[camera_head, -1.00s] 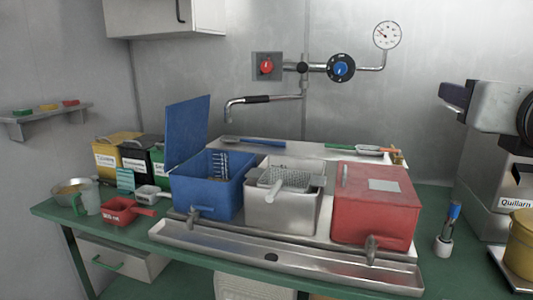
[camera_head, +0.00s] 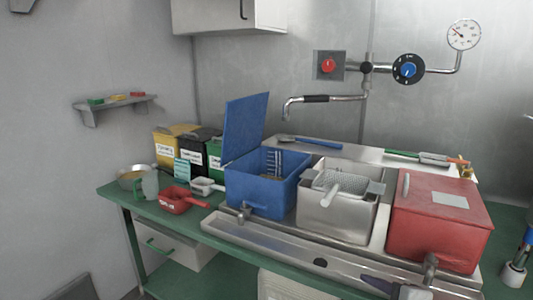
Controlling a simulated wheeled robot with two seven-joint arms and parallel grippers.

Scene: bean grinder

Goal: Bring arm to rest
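A dark pointed part with a pale body (camera_head: 405,291) enters at the bottom edge, in front of the steel drip tray. It looks like part of my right arm or gripper, but its fingers cannot be made out. A dark grey shape (camera_head: 75,289) shows at the bottom left corner; I cannot tell what it is. No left gripper can be made out. Nothing is seen held.
The green counter (camera_head: 115,190) carries an open blue bin (camera_head: 262,197), a steel basin (camera_head: 335,215) with a basket, a red lidded box (camera_head: 435,235), a red scoop (camera_head: 178,202) and several small bins. A brush (camera_head: 515,270) stands at right. A faucet (camera_head: 325,98) hangs above.

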